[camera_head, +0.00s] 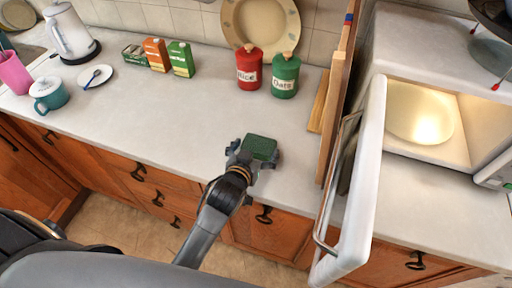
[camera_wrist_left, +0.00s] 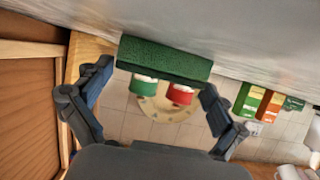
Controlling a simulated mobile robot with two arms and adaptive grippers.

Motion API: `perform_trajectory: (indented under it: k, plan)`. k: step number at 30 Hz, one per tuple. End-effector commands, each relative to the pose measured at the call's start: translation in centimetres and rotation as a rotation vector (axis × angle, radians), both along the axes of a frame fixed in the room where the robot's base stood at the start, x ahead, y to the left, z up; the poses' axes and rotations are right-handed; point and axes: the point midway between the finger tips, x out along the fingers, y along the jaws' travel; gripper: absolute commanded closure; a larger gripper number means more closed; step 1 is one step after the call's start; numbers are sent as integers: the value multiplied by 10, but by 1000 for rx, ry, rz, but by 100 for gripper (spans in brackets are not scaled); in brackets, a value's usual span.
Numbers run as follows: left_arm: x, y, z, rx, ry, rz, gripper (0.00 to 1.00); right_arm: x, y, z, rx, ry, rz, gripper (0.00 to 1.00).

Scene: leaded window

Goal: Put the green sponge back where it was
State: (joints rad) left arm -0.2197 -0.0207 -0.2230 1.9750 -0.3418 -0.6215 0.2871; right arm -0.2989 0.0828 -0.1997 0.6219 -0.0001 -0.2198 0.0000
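The green sponge (camera_head: 260,147) is a dark green block near the counter's front edge, at the tip of my left gripper (camera_head: 254,154). In the left wrist view the sponge (camera_wrist_left: 163,60) spans the width between the fingertips of my left gripper (camera_wrist_left: 158,77). The fingers are wide apart, one near each end of the sponge. I cannot tell whether they press on it, or whether the sponge rests on the counter. My right gripper is not in view.
Red (camera_head: 249,68) and green (camera_head: 285,75) jars stand behind on the counter (camera_head: 190,110), before a plate (camera_head: 262,22). Cartons (camera_head: 181,58), a teal mug (camera_head: 48,94) and a kettle (camera_head: 68,32) are left. A wooden board (camera_head: 336,110) and open microwave door (camera_head: 362,190) bound the right.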

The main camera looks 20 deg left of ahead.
Motion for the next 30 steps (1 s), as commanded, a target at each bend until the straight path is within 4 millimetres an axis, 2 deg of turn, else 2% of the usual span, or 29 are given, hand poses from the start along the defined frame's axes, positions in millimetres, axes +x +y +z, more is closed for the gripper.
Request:
perform_trajectory:
  k: [3, 11, 14, 24, 30]
  plan:
    - [0, 0, 0, 0, 0, 0, 0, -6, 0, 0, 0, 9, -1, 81]
    - [0, 0, 3, 0, 0, 0, 0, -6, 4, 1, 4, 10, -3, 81]
    - [-9, 0, 5, 0, 1, -1, 0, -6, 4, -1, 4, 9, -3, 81]
    - [-74, 2, 31, -1, 3, -1, 0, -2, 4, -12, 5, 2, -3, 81]
    - [-101, 3, 44, 0, 1, -1, 0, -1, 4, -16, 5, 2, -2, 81]
